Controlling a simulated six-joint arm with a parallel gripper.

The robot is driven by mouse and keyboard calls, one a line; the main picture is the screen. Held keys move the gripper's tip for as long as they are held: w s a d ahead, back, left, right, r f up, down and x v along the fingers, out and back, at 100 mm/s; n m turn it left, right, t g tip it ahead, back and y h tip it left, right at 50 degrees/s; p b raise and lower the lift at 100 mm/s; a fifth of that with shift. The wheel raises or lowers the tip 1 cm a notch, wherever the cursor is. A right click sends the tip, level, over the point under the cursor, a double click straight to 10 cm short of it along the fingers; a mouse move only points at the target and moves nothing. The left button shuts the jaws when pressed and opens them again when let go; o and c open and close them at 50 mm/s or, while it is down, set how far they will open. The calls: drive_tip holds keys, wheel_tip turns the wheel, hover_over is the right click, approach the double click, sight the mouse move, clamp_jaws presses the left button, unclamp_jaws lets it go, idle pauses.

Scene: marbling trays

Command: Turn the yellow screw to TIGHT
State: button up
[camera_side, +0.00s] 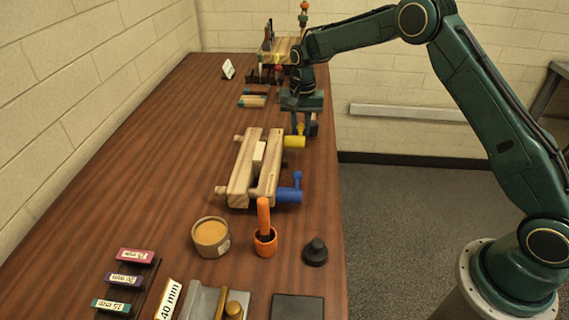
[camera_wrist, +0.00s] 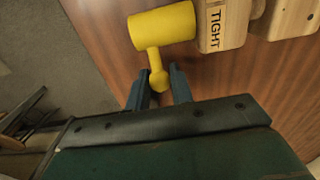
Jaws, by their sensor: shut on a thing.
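The yellow screw (camera_side: 293,141) sticks out of the right side of a wooden clamp (camera_side: 240,183), at its far end. In the wrist view the yellow screw (camera_wrist: 162,25) shows a thick barrel and a thin handle ending in a round knob. My gripper (camera_wrist: 158,86) is shut on this handle at the knob, one finger on each side. In the side view my gripper (camera_side: 303,128) hangs over the screw from behind. A TIGHT label (camera_wrist: 215,28) is on the wood beside the barrel. The screw's thread is hidden.
A blue screw (camera_side: 289,194) with an upright handle sits at the clamp's near end. A tan pot (camera_side: 211,238), an orange-handled tool in a cup (camera_side: 265,242) and a black knob (camera_side: 315,252) stand nearer. The table's right edge is close to the screws.

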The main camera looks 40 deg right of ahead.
drive_tip(key=shift+f, duration=0.1)
drive_tip(key=o, duration=0.6)
drive_tip(key=shift+r, duration=0.2)
drive_tip(key=c, duration=0.6)
drive_tip(key=o, duration=0.7)
drive_tip(key=shift+o, duration=0.2)
drive_tip(key=shift+r, duration=0.1)
